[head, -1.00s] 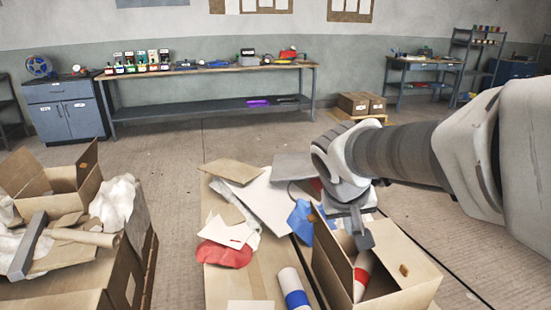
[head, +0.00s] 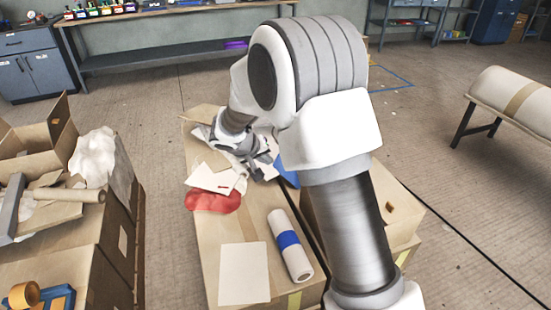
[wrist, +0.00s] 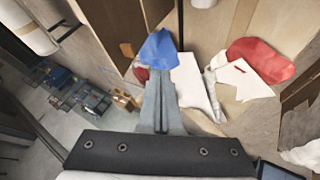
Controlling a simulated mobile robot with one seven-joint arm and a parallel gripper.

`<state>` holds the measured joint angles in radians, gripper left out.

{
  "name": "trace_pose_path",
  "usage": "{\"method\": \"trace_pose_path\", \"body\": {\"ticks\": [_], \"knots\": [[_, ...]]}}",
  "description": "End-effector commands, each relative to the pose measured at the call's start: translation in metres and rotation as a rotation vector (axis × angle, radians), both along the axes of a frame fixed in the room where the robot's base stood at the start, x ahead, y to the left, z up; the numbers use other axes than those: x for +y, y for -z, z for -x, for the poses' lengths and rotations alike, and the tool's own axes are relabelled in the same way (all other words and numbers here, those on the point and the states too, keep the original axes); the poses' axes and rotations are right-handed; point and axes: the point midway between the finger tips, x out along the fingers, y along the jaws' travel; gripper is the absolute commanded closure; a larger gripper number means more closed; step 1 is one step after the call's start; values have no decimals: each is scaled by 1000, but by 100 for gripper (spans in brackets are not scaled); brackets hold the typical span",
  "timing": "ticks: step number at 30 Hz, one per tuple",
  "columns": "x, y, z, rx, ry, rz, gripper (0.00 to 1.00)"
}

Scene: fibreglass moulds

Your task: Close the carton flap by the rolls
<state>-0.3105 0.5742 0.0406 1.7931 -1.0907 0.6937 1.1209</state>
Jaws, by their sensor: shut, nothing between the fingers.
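The open carton (head: 398,205) stands right of the middle, largely hidden behind my arm. Its right wall with a hand hole shows; its flaps and inside are hidden in the head view. A white roll with a blue band (head: 289,246) lies left of the carton on a large brown box top. My gripper (head: 258,163) is over the paper and cloth pile, beyond the roll. In the wrist view my gripper (wrist: 158,85) is shut and empty, its tips overlapping a blue cloth (wrist: 158,47). Brown carton panels (wrist: 105,25) show beyond; I cannot tell which is the flap.
A red cloth (head: 213,200) and white sheets (head: 243,272) lie on the box top (head: 205,245). Another open carton (head: 45,140) and white wrapping (head: 92,155) stand left. A large mould (head: 515,100) rests on a stand at right. Floor between is clear.

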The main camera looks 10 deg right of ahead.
Motion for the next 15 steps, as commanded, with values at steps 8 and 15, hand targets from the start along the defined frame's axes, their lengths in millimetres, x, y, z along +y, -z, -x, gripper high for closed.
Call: {"method": "trace_pose_path", "body": {"ticks": [8, 15], "knots": [[-24, 45, -27, 4, 3, 1, 100], [-51, 65, -46, 1, 5, 0, 100]]}}
